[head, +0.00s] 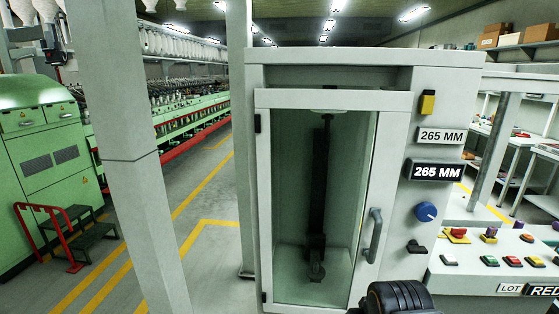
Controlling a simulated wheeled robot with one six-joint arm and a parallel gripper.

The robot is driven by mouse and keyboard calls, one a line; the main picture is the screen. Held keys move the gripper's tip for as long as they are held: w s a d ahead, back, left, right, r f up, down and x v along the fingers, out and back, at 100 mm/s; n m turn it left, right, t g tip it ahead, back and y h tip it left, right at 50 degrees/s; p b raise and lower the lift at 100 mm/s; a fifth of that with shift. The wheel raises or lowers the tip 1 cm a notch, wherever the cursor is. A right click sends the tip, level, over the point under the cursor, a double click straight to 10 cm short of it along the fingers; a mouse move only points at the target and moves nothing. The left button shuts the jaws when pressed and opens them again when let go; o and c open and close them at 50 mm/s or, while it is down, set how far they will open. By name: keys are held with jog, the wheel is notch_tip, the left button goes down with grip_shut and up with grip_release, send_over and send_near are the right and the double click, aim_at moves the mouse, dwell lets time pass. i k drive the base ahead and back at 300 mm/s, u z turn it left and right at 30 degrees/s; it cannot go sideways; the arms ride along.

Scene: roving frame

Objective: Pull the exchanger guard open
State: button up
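The exchanger guard (335,101) is a pale framed door with a clear pane on the front of a light grey cabinet (465,85). It looks shut, with small dark hinges on its left edge. Its grey bar handle (374,236) is upright on the right side of the frame. A dark vertical shaft (318,190) shows behind the pane. A black ribbed rounded part at the bottom edge, right of centre, may be part of my arm. My gripper's fingers do not show, and nothing is seen touching the handle.
Right of the guard are a yellow switch (428,103), a blue knob (426,211) and a black lever (416,247). A button console (490,275) juts out at lower right. A grey post (140,170) stands left; floor between is clear.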

aim_at(394, 108)
jog(key=z, duration=0.8)
jog(key=k, duration=1.05)
jog(key=z, duration=1.4)
jog(key=i, duration=0.3)
jog(key=u, duration=1)
jog(key=i, duration=1.4)
jog(key=u, duration=1)
